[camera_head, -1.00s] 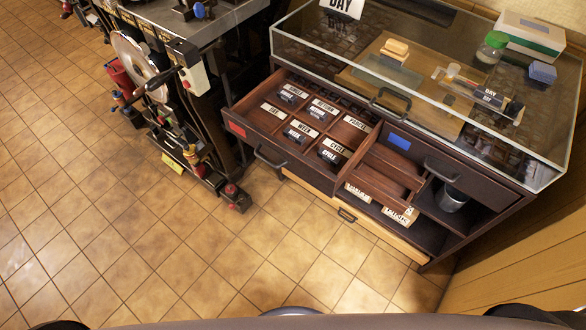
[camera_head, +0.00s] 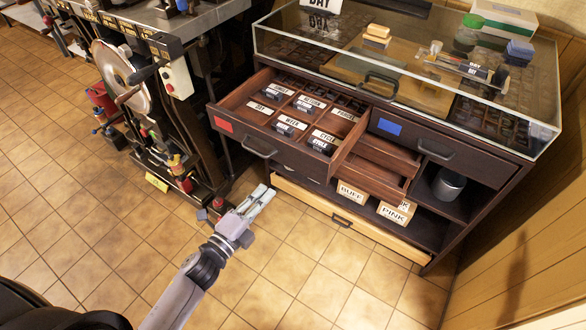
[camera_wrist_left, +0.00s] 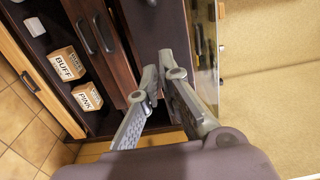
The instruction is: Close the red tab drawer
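The red tab drawer (camera_head: 222,140) is pulled out of the dark cabinet in the head view. Its front carries a red tab (camera_head: 225,125) and a dark handle (camera_head: 258,147). Several labelled blocks (camera_head: 290,125) lie in its compartments. My left gripper (camera_head: 267,191) is in front of and below the drawer front in the head view, apart from the handle, with its fingers empty. The left wrist view shows a gap between the fingers (camera_wrist_left: 158,68). My right gripper is not in view.
A glass case (camera_head: 400,75) tops the cabinet. A blue-tabbed front (camera_head: 390,128) is right of the open drawer. BUFF (camera_head: 351,193) and PINK (camera_head: 393,213) boxes sit on a lower shelf. A machine (camera_head: 135,90) stands left. Tiled floor (camera_head: 300,270) in front is clear.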

